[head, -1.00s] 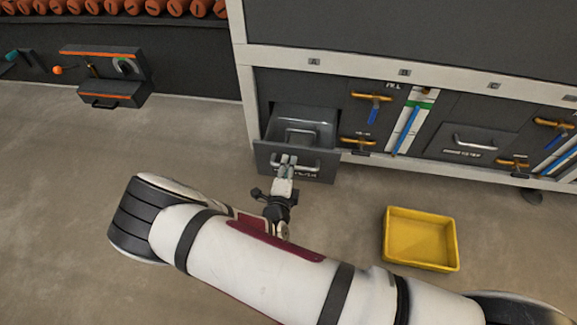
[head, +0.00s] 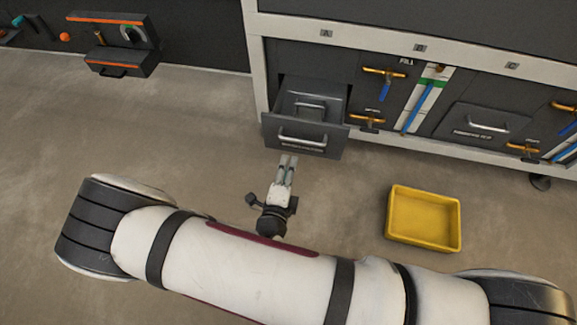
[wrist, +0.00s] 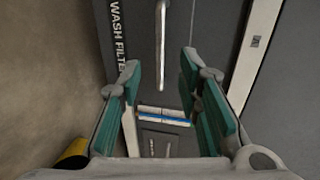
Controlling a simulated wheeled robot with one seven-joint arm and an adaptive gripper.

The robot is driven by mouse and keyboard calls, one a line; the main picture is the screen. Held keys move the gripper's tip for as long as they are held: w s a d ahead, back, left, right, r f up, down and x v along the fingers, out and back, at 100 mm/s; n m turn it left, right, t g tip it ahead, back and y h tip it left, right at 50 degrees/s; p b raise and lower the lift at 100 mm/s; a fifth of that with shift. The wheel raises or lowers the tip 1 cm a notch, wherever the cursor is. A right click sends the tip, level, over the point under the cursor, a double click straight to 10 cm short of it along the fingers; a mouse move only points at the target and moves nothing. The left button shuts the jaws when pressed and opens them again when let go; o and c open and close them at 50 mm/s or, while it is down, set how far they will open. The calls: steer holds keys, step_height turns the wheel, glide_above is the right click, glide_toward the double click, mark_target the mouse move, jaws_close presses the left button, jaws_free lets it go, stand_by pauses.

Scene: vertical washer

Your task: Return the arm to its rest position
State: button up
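My gripper (head: 287,162) is in front of the open drawer (head: 277,132) of cabinet section A, apart from its front handle (head: 303,141). My arm stretches across the lower part of the head view. In the wrist view the two green-padded fingers (wrist: 160,68) stand apart with nothing between them. The silver handle (wrist: 161,45) and the dark drawer front with a "WASH FILTER" label (wrist: 118,35) lie beyond the fingertips.
A yellow bin (head: 394,235) stands on the floor right of my gripper. The cabinet has valves and a closed drawer (head: 478,127) farther right. A small dark wall unit (head: 112,62) is at upper left. The floor at left is clear.

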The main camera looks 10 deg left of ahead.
stand_by(0.3)
steer(key=w+d+r+m+g+h, duration=0.25)
steer(key=d+r+m+h, duration=0.45)
steer(key=r+m, duration=0.45)
steer(key=w+d+r+m+g+h, duration=0.2)
steer(key=d+r+m+g+h, duration=0.25)
steer(key=d+r+m, duration=0.6)
steer(key=s+d+r+m+g+y, duration=0.3)
steer(key=s+d+r+m+g, duration=0.2)
steer(key=s+d+r+m, duration=0.45)
steer(key=s+d+r+m+g+y, duration=0.35)
steer(key=s+r+m+g, duration=0.25)
steer(key=s+m, duration=0.5)
steer(key=s+a+r+m+t+y, duration=0.25)
steer(key=s+a+m+y, duration=0.2)
steer(key=s+m, duration=0.5)
step_height(320, 180, up, 39)
steer(key=w+m+t+y+p, duration=0.1)
steer(key=t+p, duration=0.3)
steer(key=p, duration=3.3)
steer(key=shift+w+d+f+m, duration=0.15)
steer(key=shift+w+d+m, duration=0.15)
steer(key=shift+d, duration=0.15)
